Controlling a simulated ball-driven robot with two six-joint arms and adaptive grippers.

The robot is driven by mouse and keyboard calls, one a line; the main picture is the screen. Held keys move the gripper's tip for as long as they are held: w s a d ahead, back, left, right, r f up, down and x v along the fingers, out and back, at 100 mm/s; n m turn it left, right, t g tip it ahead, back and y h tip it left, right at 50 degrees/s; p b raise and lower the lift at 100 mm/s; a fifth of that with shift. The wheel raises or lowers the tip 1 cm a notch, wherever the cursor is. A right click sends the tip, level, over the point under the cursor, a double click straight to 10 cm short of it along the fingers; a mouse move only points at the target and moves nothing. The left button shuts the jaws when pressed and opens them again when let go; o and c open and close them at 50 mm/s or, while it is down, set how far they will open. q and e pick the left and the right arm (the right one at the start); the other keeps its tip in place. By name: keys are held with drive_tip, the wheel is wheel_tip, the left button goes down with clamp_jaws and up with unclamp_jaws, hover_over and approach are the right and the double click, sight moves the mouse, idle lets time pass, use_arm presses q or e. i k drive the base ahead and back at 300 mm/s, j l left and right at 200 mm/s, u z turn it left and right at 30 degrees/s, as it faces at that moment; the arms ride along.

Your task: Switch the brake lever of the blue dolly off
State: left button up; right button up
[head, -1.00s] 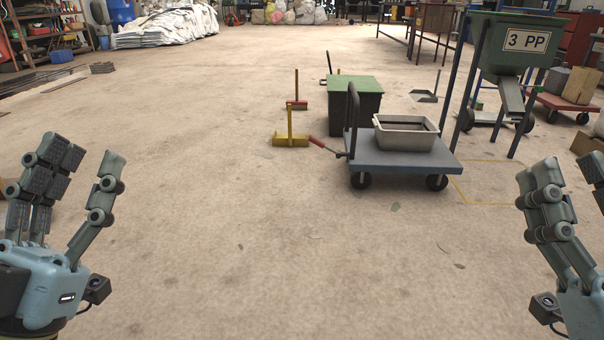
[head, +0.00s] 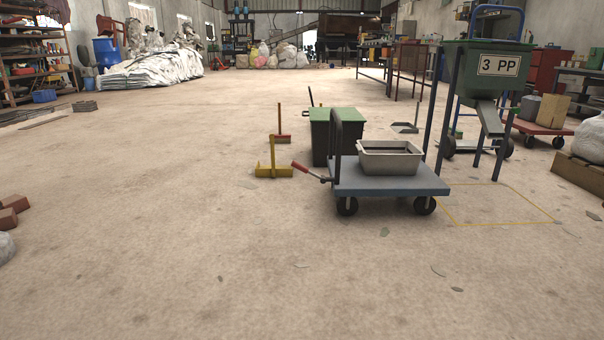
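The blue dolly (head: 390,184) stands on the floor right of centre, a flat blue deck on black wheels with a dark push handle (head: 336,135) at its left end. Its brake lever (head: 308,172) has a red grip and sticks out to the left from the handle end, tilted with the grip end higher. A grey tub (head: 390,158) with dark contents sits on the deck. Neither of my grippers shows in the head view now.
A yellow T-shaped tool (head: 274,170) stands just left of the lever. A green-lidded bin (head: 330,135) is behind the dolly. A green hopper marked 3 PP (head: 490,72) stands behind right, near a yellow floor outline (head: 500,223). The floor in front is clear.

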sight(297, 165)
drive_tip(key=i+j, duration=0.15)
drive_tip(key=i, duration=0.3)
drive_tip(key=i+j, duration=0.15)
drive_tip(key=i, duration=0.3)
drive_tip(key=i+j, duration=0.2)
drive_tip(key=i, duration=0.25)
drive_tip(key=i+j, duration=0.15)
drive_tip(key=i, duration=0.35)
drive_tip(key=i+j, duration=0.15)
drive_tip(key=i, duration=0.3)
drive_tip(key=i+j, duration=0.15)
drive_tip(key=i, duration=0.3)
drive_tip(key=z, duration=0.05)
